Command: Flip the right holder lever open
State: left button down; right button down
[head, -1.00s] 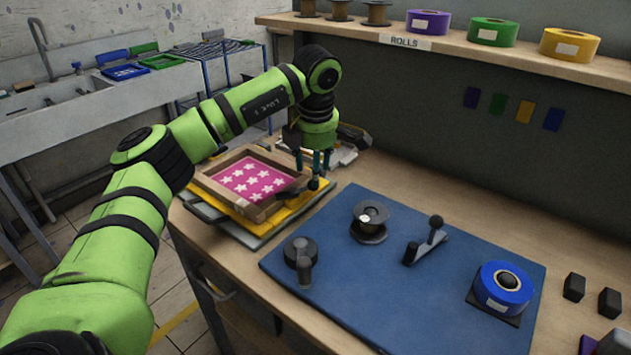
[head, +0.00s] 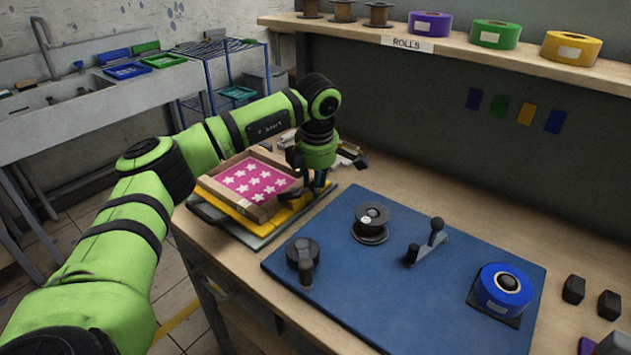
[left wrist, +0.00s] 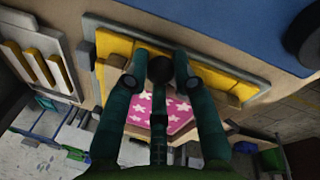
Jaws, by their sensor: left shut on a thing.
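The wooden frame (head: 221,192) with a pink star print lies on a yellow base (head: 228,217) at the far left of the bench. A dark right holder lever (head: 290,195) shows at the frame's right side, partly hidden by my gripper. My left gripper (head: 319,187) points down over that side. In the left wrist view, the fingers of my left gripper (left wrist: 160,72) close around a round dark knob (left wrist: 160,68), which looks like the lever's end. The pink print (left wrist: 178,112) shows behind the fingers. How far the lever is turned is hard to tell. My right gripper is not in view.
A blue mat (head: 350,285) carries a spool (head: 371,222), a small black lever stand (head: 427,243) and a blue tape roll (head: 504,289). A shelf with tape rolls (head: 430,24) runs along the back. Clear wood lies behind the mat.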

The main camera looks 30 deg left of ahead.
pick_arm(q)
jog(key=shift+w+n, duration=0.1)
jog(key=shift+n, duration=0.2)
dwell(0.4)
jog(key=n, duration=0.1)
jog(key=a+n+p, duration=0.1)
jog(key=n, duration=0.1)
jog(key=shift+w+r, duration=0.15)
jog(key=shift+w, duration=0.2)
jog(key=shift+w+a+n+g+y+p, duration=0.15)
jog(key=shift+a+n+g+p, duration=0.2)
jog(key=shift+n, duration=0.45)
jog(key=shift+w+a+n+g+y+p, duration=0.15)
jog(key=shift+a+n+p, duration=0.15)
jog(key=shift+n+p, duration=0.35)
jog(key=shift+s+n, duration=0.1)
jog(key=shift+n, duration=0.15)
jog(key=c, duration=1)
grip_release()
jog(key=r, duration=0.4)
jog(key=d+r, duration=0.1)
jog(key=r, duration=0.2)
jog(key=d+r, duration=0.1)
jog(key=r, duration=0.3)
jog(key=shift+s+d+r, duration=0.1)
jog(key=shift+s+r, duration=0.15)
jog(key=shift+r, duration=0.05)
